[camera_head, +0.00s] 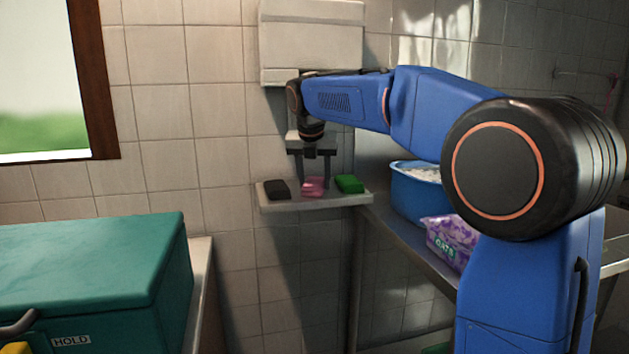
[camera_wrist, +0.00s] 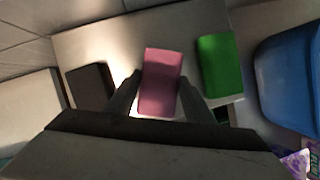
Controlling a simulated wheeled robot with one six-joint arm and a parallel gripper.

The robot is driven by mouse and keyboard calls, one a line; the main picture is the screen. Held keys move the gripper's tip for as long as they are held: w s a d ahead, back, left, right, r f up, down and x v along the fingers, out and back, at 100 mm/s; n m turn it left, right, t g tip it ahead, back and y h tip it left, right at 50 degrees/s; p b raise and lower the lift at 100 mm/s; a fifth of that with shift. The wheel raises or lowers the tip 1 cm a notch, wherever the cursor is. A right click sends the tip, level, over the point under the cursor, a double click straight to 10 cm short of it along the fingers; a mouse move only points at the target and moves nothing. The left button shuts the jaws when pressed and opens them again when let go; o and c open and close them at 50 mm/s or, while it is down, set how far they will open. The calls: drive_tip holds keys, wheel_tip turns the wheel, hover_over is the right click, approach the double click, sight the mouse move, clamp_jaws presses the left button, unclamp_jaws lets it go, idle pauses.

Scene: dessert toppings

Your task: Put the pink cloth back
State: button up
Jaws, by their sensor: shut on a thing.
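The pink cloth (camera_head: 313,186) is a small folded block at the wall shelf (camera_head: 300,204), between a dark block and a green block. My gripper (camera_head: 314,186) points down over the shelf, with a finger on each side of the cloth. In the wrist view the pink cloth (camera_wrist: 160,80) lies between the two fingers of my gripper (camera_wrist: 160,92), and the jaws are shut on it. Whether the cloth's underside touches the shelf cannot be told.
On the shelf, the dark block (camera_head: 277,189) is left of the cloth and the green block (camera_head: 349,184) right. A blue tub (camera_head: 415,197) and a purple oats bag (camera_head: 449,241) stand on the counter to the right. A teal box (camera_head: 95,270) is at left.

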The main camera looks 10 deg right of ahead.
drive_tip(key=shift+f, duration=0.1)
drive_tip(key=o, duration=1.1)
